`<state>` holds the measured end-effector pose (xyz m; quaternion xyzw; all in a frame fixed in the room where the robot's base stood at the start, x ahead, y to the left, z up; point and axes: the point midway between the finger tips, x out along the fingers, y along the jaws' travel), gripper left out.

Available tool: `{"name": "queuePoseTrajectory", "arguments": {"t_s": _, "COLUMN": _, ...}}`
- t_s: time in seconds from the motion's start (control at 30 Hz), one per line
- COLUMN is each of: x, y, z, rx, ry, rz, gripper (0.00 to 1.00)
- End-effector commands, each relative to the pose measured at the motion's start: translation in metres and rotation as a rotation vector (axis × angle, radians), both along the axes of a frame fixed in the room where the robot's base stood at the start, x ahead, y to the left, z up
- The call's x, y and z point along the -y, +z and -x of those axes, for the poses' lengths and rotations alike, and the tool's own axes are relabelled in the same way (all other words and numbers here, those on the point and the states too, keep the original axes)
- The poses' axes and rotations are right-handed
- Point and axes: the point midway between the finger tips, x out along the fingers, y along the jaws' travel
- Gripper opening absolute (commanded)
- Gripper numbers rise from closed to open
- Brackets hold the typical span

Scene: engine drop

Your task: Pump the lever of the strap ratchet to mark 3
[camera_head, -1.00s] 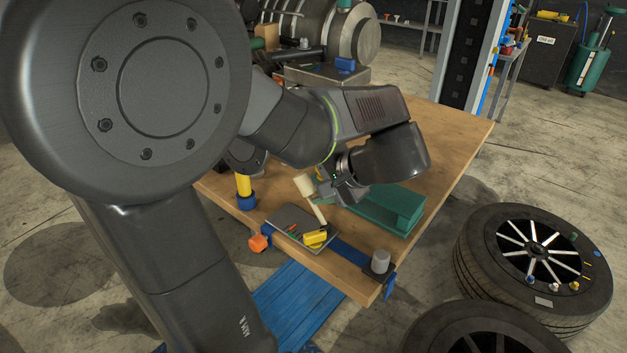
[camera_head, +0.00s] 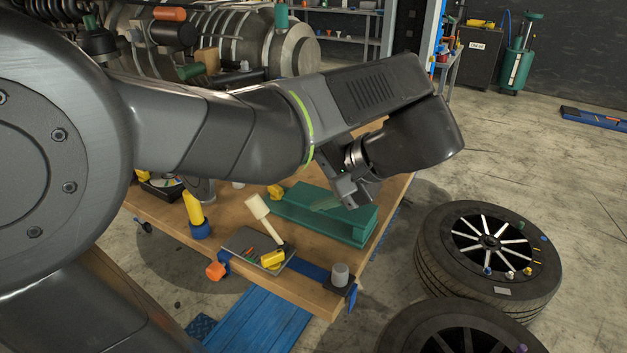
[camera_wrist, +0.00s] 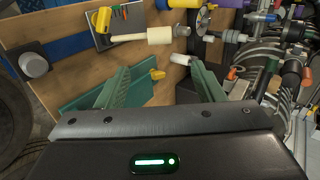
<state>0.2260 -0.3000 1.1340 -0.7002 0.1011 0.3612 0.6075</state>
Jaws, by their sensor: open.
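My gripper (camera_head: 347,200) hangs above the green beam-like block (camera_head: 345,220) on the wooden workbench. In the wrist view, the two green fingers of my gripper (camera_wrist: 160,70) stand apart with nothing held between them. A blue strap-like band (camera_head: 311,271) runs along the bench's front edge, with a grey cylinder (camera_head: 340,275) on a dark base at its right end and an orange knob (camera_head: 215,271) at its left. I cannot clearly make out a strap ratchet, its lever or any number marks. My arm hides much of the bench's rear.
A grey tray (camera_head: 238,241) holds a yellow tool (camera_head: 273,260), with a pale-headed mallet (camera_head: 258,207) across it. A yellow cylinder in a blue base (camera_head: 200,229) stands left. Wheels (camera_head: 490,250) lie on the floor at right; an engine (camera_head: 290,45) is behind.

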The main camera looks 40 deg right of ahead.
Motion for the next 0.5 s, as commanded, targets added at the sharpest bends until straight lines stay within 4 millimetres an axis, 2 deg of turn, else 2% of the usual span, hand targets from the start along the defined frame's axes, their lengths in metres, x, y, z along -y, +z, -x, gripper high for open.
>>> {"name": "queuePoseTrajectory", "arguments": {"t_s": 0.37, "x": 0.0019, "y": 0.0042, "z": 0.0052, "rx": 0.0, "ry": 0.0, "rz": 0.0, "gripper": 0.62}}
{"name": "queuePoseTrajectory", "arguments": {"t_s": 0.5, "x": 0.0005, "y": 0.0099, "z": 0.0028, "rx": -0.03, "ry": 0.007, "rz": 0.008, "gripper": 0.36}}
